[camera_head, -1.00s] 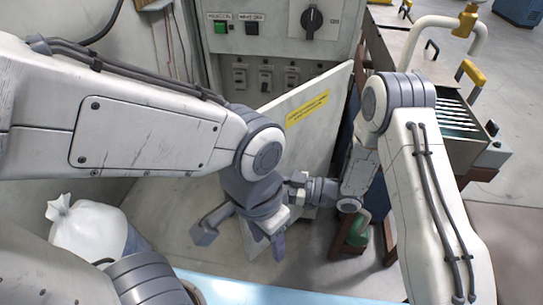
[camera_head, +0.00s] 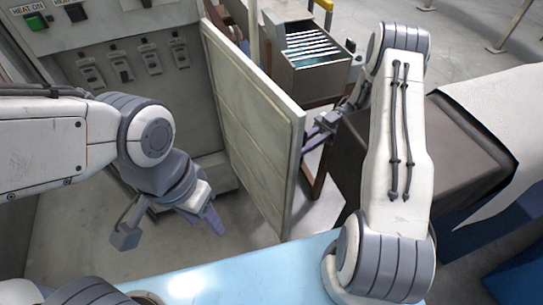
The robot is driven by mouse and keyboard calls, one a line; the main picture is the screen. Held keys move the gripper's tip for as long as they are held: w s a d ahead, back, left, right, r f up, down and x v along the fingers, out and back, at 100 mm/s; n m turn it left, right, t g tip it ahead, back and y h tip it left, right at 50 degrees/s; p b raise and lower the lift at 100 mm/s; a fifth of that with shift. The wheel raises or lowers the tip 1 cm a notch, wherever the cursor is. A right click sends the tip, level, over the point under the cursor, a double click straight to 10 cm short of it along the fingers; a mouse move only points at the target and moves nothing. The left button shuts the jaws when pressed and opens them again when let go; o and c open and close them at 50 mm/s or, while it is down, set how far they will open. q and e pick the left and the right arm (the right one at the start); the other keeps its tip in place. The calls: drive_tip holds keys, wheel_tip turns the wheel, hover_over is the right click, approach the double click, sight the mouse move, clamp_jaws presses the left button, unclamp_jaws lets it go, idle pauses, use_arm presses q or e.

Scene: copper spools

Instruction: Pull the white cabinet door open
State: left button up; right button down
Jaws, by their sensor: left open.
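The white cabinet door (camera_head: 250,130) stands swung out from the grey cabinet (camera_head: 135,75), with its panelled inner face and free edge toward me. The cabinet front beside it shows a row of switches. My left gripper (camera_head: 170,230) is open and empty, in front of the cabinet and left of the door, apart from it. My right gripper (camera_head: 316,135) is on the far side of the door, close to its free edge. The door and my own arm partly hide it, and I cannot tell whether it touches the door.
An open metal drawer or box (camera_head: 310,65) with slats stands behind the door. A dark table (camera_head: 440,150) with a white sheet (camera_head: 510,130) is at the right. A light-blue surface (camera_head: 215,280) lies at the front. Bare floor shows below the cabinet.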

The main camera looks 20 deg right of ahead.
drive_tip(key=shift+v, duration=2)
drive_tip(key=shift+w, duration=0.1)
drive_tip(key=c, duration=1.1)
unclamp_jaws()
